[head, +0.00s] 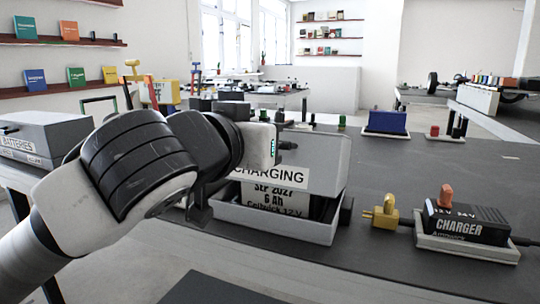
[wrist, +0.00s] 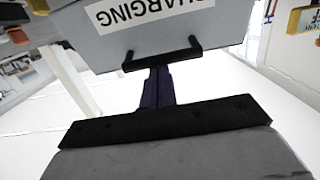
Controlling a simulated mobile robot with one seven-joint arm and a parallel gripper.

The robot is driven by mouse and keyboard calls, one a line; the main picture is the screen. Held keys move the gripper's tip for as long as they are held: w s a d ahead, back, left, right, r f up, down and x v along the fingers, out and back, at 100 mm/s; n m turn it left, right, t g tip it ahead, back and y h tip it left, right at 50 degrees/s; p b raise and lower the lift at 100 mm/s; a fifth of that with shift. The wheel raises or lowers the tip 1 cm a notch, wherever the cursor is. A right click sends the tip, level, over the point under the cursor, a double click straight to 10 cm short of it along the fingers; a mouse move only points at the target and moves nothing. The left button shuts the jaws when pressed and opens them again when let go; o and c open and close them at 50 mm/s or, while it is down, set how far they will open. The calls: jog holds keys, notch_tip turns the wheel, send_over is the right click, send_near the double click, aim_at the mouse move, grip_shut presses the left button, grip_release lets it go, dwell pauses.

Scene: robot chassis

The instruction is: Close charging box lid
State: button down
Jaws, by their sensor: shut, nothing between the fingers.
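The charging box (head: 275,225) is a light grey tray on the dark bench. A battery (head: 272,197) with a printed label sits in it. Its grey lid (head: 322,160) is raised and tilted, with a gap above the tray, and carries a "CHARGING" label. In the wrist view the lid (wrist: 215,32) appears upside down, with a black bar handle (wrist: 185,54) at its edge. My gripper (wrist: 158,75) is shut and empty. Its fingertips are at the handle; I cannot tell whether they touch it. In the head view my arm hides part of the lid and most of the gripper.
A charger (head: 465,224) in a grey tray and a yellow plug (head: 384,213) stand to the right of the box. A grey batteries box (head: 45,135) is at left. A blue box (head: 385,122) stands farther back. The bench between them is mostly clear.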

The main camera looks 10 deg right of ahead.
notch_tip(320, 180, down, 6)
jog(key=s+a+t+h+b, duration=0.1)
jog(key=s+t+b, duration=0.1)
jog(key=b, duration=0.7)
jog(key=shift+s+a+r+h, duration=0.2)
jog(key=shift+s+a+h, duration=0.05)
jog(key=shift+a+h, duration=0.1)
jog(key=shift+t+b, duration=0.3)
